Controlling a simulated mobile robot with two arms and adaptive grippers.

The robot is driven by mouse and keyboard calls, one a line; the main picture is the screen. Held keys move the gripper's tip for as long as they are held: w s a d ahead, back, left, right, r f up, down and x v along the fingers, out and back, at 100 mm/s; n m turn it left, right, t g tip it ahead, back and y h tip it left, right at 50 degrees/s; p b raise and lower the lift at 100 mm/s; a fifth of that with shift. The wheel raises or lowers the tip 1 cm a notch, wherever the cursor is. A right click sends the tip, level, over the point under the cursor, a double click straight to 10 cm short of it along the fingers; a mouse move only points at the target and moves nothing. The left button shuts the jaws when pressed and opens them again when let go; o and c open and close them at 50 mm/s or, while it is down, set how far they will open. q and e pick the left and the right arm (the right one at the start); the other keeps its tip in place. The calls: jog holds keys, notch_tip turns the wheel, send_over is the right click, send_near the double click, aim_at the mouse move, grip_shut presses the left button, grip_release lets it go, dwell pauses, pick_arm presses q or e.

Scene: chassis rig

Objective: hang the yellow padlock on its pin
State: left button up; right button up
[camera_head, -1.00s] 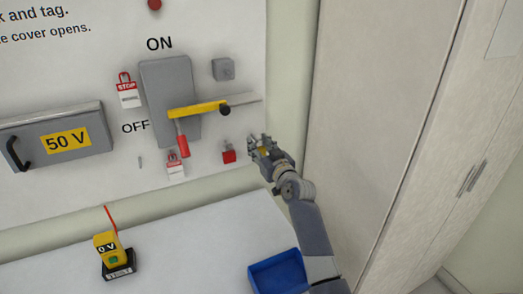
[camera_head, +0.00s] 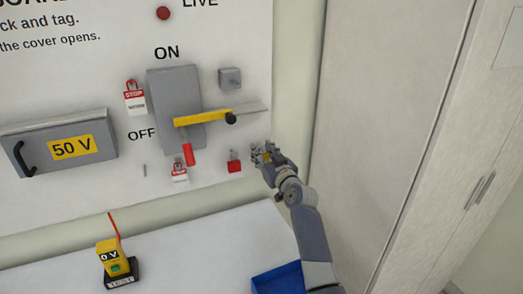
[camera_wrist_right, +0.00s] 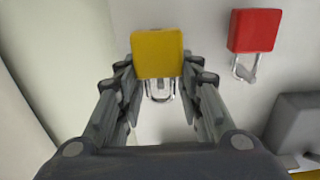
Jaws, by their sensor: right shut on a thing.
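The yellow padlock (camera_wrist_right: 157,54) is between the fingers of my right gripper (camera_wrist_right: 158,78) in the right wrist view. Its silver shackle shows below the yellow body there. In the head view my right gripper (camera_head: 264,155) is at the lower right part of the white board, just right of the red padlock (camera_head: 234,162). Only a little of the yellow padlock shows there between the fingers. A pin behind the yellow padlock cannot be made out clearly. My left gripper is out of view.
The red padlock also shows in the wrist view (camera_wrist_right: 254,30), close beside my gripper. A grey switch (camera_head: 174,85) with a yellow bar (camera_head: 203,117) is up and left. A blue tray (camera_head: 277,279) and a yellow meter (camera_head: 112,258) are on the bench. A cabinet (camera_head: 385,130) stands at right.

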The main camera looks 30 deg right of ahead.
jog(key=s+p, duration=0.3)
jog(key=s, duration=0.4)
jog(key=shift+a+r, duration=0.15)
jog(key=shift+a, duration=0.05)
dwell(0.7)
jog(key=shift+s, duration=0.1)
dwell(0.9)
